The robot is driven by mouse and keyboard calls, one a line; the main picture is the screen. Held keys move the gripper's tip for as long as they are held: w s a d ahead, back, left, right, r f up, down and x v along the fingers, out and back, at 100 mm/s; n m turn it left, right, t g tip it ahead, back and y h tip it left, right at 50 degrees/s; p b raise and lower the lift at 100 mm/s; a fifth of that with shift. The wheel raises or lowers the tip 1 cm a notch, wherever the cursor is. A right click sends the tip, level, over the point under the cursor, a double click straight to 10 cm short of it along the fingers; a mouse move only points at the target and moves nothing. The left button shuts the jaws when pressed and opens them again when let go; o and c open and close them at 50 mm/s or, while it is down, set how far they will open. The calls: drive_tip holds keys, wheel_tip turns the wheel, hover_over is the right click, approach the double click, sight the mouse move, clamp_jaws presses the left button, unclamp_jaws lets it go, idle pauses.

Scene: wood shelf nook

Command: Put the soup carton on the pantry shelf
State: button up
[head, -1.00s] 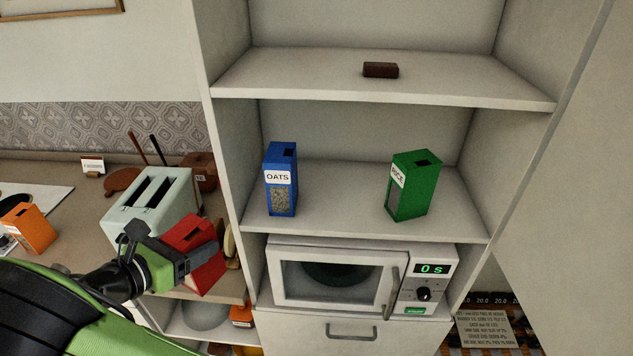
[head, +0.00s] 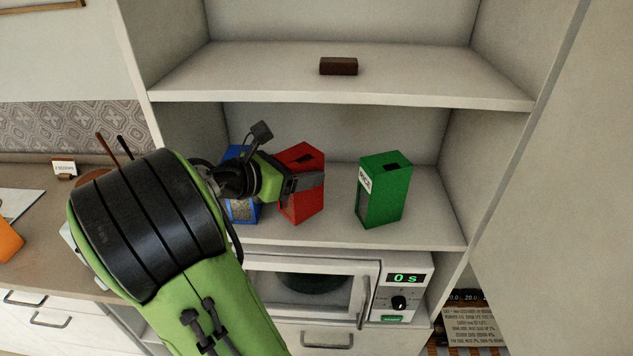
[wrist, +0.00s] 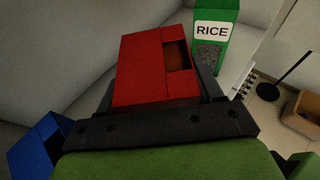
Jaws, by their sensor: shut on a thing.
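The red carton (head: 303,158), which I take to be the soup carton, is upright between the blue oats box and the green rice box at the pantry shelf (head: 330,232). My gripper (head: 305,183) is shut on it from the left front. In the wrist view the red carton (wrist: 142,70) stands between the fingers, its top with a dark opening toward the camera. I cannot tell whether its base touches the shelf board. My arm hides part of the shelf's left side.
The blue oats box (head: 243,212) is close on the left, partly behind my gripper. The green rice box (head: 385,190) stands to the right with a gap. A microwave (head: 300,290) is below; a dark brown block (head: 338,66) lies on the shelf above.

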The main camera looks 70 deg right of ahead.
drive_tip(key=s+d, duration=0.2)
drive_tip(key=d, duration=0.1)
drive_tip(key=shift+d, duration=0.1)
wheel_tip(320, 180, down, 3)
drive_tip(key=shift+f+b, duration=0.2)
drive_tip(key=shift+b, duration=0.6)
drive_tip(key=o, duration=1.2)
drive_tip(key=shift+f, duration=0.15)
